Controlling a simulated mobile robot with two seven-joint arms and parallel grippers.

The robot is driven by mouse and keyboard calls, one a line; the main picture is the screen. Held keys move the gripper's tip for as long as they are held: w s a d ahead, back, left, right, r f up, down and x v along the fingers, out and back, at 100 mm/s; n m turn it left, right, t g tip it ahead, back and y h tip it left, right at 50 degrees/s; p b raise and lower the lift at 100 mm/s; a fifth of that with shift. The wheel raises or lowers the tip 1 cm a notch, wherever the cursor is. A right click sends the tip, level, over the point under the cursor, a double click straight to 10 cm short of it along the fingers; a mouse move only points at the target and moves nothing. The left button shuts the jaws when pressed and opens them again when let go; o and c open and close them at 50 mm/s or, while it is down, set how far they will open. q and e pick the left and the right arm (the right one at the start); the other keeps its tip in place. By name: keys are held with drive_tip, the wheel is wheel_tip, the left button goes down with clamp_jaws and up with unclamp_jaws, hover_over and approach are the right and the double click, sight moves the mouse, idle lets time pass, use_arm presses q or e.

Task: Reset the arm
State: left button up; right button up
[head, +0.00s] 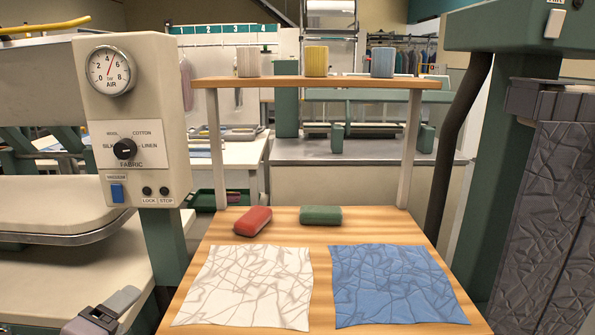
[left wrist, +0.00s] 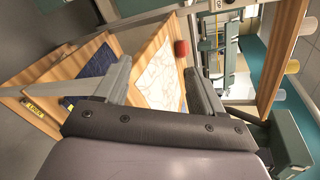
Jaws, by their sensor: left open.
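My left gripper (head: 105,310) is low at the left of the head view, beside the front left of the wooden table (head: 320,225). In the left wrist view its two grey fingers (left wrist: 156,66) are spread apart with nothing between them. A creased white cloth (head: 250,285) lies flat on the table, to the gripper's right and apart from it; it also shows beyond the fingers in the left wrist view (left wrist: 150,72). My right gripper is not in view.
A creased blue cloth (head: 392,284) lies right of the white one. A red block (head: 253,221) and a green block (head: 321,215) sit behind them. A raised shelf (head: 350,83) holds three cups. A control box with gauge (head: 135,115) stands left; a dark padded panel (head: 545,210) stands right.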

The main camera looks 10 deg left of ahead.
use_arm(q)
drive_tip(key=s+d+f+n+g+h, duration=0.1)
drive_tip(key=s+d+f+n+g, duration=0.4)
drive_tip(key=s+f+n, duration=0.45)
drive_tip(key=s+d+f+n+g+h, duration=0.1)
drive_tip(key=s+d+f+n+g, duration=0.2)
drive_tip(key=s+f+n+g, duration=0.5)
drive_tip(key=w+d+f+n+t+h+p, duration=0.1)
drive_tip(key=w+d+f+n+t+p, duration=0.1)
drive_tip(key=t, duration=0.6)
drive_tip(key=shift+w+d+f+t+h+p, duration=0.35)
drive_tip(key=shift+w+d+f+p, duration=0.25)
drive_tip(key=shift+w+f+p, duration=1.2)
drive_tip(key=shift+s+r, duration=0.1)
drive_tip(key=shift+s, duration=0.35)
